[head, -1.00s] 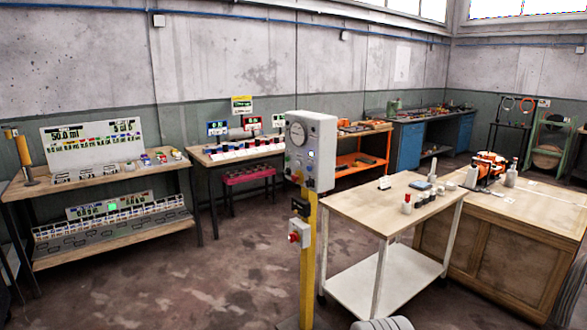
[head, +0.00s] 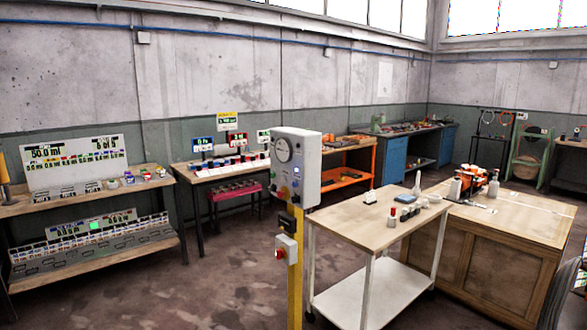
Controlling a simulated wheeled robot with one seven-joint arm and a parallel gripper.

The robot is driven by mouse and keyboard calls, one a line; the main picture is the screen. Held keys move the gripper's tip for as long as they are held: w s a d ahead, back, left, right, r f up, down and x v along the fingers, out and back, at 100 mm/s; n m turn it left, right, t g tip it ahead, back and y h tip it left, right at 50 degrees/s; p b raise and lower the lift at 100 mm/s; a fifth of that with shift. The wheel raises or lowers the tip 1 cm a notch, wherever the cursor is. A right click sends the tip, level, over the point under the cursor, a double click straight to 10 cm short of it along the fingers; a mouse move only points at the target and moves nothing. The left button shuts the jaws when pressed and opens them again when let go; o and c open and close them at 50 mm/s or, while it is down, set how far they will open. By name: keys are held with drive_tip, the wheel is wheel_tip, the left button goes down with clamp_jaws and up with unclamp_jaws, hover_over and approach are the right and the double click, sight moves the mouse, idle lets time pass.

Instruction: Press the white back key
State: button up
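A grey control box (head: 294,168) stands on a yellow post (head: 295,265) near the middle of the head view. Its front carries a round dial (head: 283,149), a small bright light or button (head: 296,170) and an orange knob or button (head: 284,191). These parts are too small to read, and I cannot tell which, if any, is the white back key. A small box with a red button (head: 280,254) is fixed lower on the post. My gripper is not in view.
A pale-topped trolley (head: 350,221) with small items stands just right of the post. A wooden bench (head: 520,220) is behind it at right. Shelving (head: 90,200) with display boards stands left. Bare floor (head: 215,275) lies between the shelving and the post.

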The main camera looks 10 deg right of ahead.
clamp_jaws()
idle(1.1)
